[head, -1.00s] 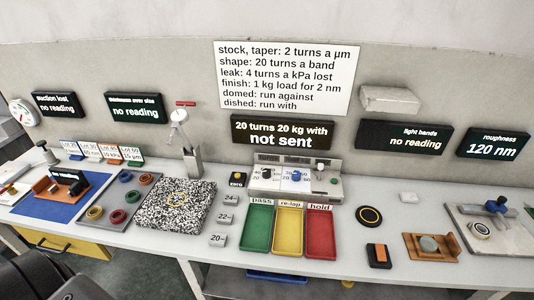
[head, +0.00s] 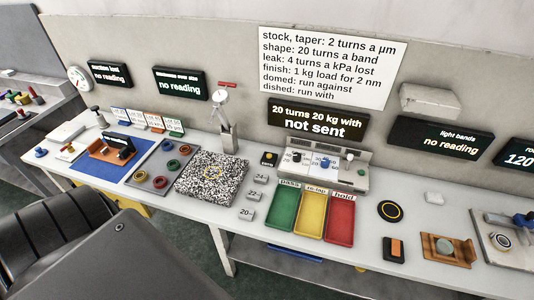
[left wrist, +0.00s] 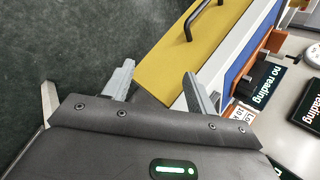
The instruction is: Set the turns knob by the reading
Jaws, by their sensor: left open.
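The control panel (head: 322,178) stands at the back of the bench in the head view, with a dark knob (head: 297,157) at left, a blue knob (head: 325,163) in the middle and a pale knob (head: 350,157) at right. Its labels are too small to tell which is turns. The display (head: 317,119) above it reads "20 turns 20 kg with not sent". The roughness display (head: 518,156) is cut off, showing "120". My left gripper (left wrist: 158,82) is open and empty in its wrist view, near a yellow drawer front (left wrist: 200,45), away from the panel. My right gripper is not visible.
A wall sheet (head: 332,67) lists the turn rules, including "shape: 20 turns a band". Green (head: 282,226), yellow (head: 311,236) and red (head: 341,237) trays lie before the panel. A speckled plate (head: 212,194) is left of them. The light bands display (head: 440,138) reads "no reading".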

